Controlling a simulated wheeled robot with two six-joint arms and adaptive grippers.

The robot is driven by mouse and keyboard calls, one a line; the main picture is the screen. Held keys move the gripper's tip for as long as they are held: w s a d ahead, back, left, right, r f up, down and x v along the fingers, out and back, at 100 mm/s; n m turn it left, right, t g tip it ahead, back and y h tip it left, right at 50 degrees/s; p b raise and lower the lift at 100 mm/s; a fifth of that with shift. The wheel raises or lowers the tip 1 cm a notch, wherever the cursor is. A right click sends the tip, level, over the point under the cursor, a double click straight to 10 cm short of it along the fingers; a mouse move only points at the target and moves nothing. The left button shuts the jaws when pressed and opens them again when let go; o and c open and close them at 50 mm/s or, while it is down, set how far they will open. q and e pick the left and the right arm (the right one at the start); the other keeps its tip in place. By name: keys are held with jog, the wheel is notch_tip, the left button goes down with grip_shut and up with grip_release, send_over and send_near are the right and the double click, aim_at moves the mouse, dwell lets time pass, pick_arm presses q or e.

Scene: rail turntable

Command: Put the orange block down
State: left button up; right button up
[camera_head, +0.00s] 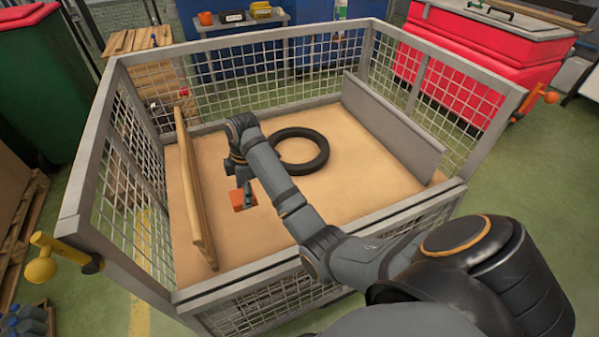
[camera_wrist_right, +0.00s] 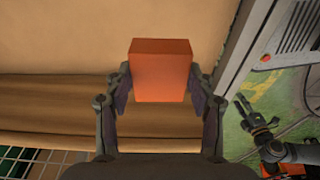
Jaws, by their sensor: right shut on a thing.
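The orange block (camera_head: 243,200) is low inside the mesh-walled crate, over its tan floor near the wooden plank on the left. My right gripper (camera_head: 247,186) reaches down into the crate and is shut on the block. In the right wrist view the block (camera_wrist_right: 161,70) sits between the two fingers (camera_wrist_right: 160,85), one on each side. I cannot tell whether the block touches the floor.
The crate (camera_head: 290,262) has mesh walls all round. A black ring (camera_head: 322,160) lies on its floor at the back. A wooden plank (camera_head: 192,190) stands along the left side, and a grey panel (camera_head: 392,125) stands on the right. Bare floor lies front right of the ring.

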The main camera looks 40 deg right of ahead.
pick_arm(q)
notch_tip(320, 180, up, 8)
jog(key=d+f+b, duration=0.1)
jog(key=d+b, duration=0.1)
jog(key=b, duration=0.2)
pick_arm(e)
jog(key=s+d+f+b, duration=0.1)
jog(key=d+f, duration=0.2)
jog(key=d, duration=0.1)
jog(key=s+d+f+b, duration=0.1)
jog(key=d+f+b, duration=0.1)
jog(key=d, duration=0.2)
jog(key=s+d+f+b, duration=0.1)
jog(key=d+f+b, duration=0.1)
jog(key=d+f, duration=0.1)
jog(key=shift+s+d+f, duration=0.1)
jog(key=shift+d+f, duration=0.25)
jog(key=shift+d, duration=0.15)
pick_arm(q)
notch_tip(320, 180, down, 6)
jog(key=w+d+t+h, duration=0.1)
jog(key=d+t, duration=0.1)
jog(key=t, duration=0.1)
jog(key=shift+w+d+t+h, duration=0.2)
jog(key=shift+t+h, duration=0.1)
jog(key=shift+t, duration=0.1)
pick_arm(e)
jog(key=shift+s+d+f, duration=0.1)
jog(key=shift+d+f, duration=0.05)
jog(key=shift+d, duration=0.2)
